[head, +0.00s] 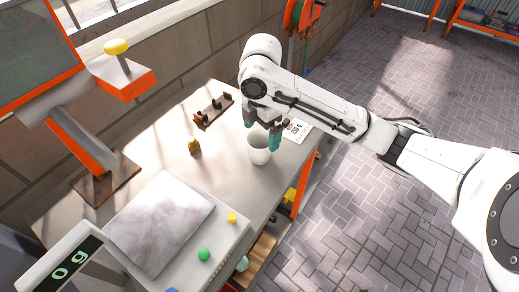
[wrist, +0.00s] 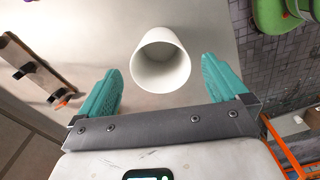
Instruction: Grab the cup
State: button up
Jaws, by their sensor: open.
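A white cup (head: 259,150) stands upright on the grey table (head: 225,185), near its right edge. In the wrist view the cup (wrist: 160,62) appears mouth towards the camera and empty, ahead of and between the two teal fingers. My gripper (head: 262,133) is open above the cup, its fingers apart. In the wrist view my gripper (wrist: 160,85) has one finger to the left and one to the right of the cup, with a gap on both sides. Neither finger visibly touches the cup.
A dark wooden rack (head: 213,110) lies behind the cup, and a small brass weight (head: 194,146) stands left of it. A scale (head: 160,222) fills the table's front, with a green button (head: 204,254) and a yellow button (head: 232,217). A printed card (head: 297,130) lies behind the gripper.

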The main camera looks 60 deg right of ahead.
aim_at(260, 144)
jog(key=shift+w+a+f+p, duration=0.1)
jog(key=shift+f+p, duration=0.1)
jog(key=shift+f, duration=1.15)
jog(key=shift+a+f+p, duration=0.1)
jog(key=shift+f+p, duration=0.05)
jog(key=shift+f, duration=1.15)
jog(key=shift+c, duration=0.5)
jog(key=c, duration=0.9)
